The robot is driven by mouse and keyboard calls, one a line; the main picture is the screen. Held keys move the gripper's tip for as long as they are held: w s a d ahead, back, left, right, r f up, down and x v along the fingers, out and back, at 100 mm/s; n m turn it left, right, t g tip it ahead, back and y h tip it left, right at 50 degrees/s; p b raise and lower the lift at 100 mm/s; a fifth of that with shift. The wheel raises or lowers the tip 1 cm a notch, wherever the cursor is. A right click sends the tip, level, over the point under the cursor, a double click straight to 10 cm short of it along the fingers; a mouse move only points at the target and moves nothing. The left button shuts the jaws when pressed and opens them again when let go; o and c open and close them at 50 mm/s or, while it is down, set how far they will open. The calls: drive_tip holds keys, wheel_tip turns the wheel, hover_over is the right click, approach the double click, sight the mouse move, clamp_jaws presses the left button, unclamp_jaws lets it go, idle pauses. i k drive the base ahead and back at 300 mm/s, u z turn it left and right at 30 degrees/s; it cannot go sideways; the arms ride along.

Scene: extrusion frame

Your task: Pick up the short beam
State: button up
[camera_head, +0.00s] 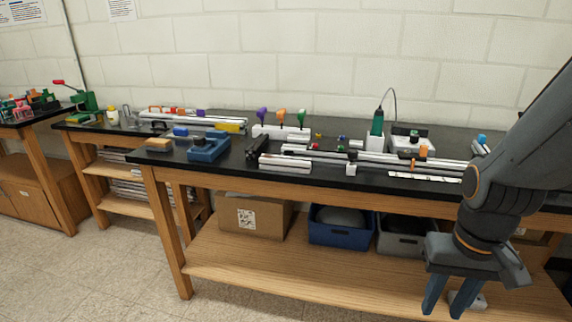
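A short silver beam (286,163) lies on the black top of the middle bench, close to its front edge and left of the centre of the view. My gripper (447,308) hangs at the lower right, in front of the bench and below the level of its top. Its two blue fingers point down with a gap between them, and nothing shows held in it. It is well to the right of the short beam and apart from it.
Long silver beams (385,160) lie right of the short beam. A black part (257,147) lies close at its left, and a blue vise (207,147) stands farther left. A screwdriver rack (281,131) stands behind. A cardboard box (255,217) and a blue bin (341,229) sit on the shelf below.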

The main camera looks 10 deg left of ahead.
sight(267, 161)
drive_tip(key=k, duration=0.65)
drive_tip(key=u, duration=0.55)
drive_tip(key=i, duration=0.6)
drive_tip(key=u, duration=0.95)
drive_tip(key=i, duration=1.65)
drive_tip(key=z, duration=0.45)
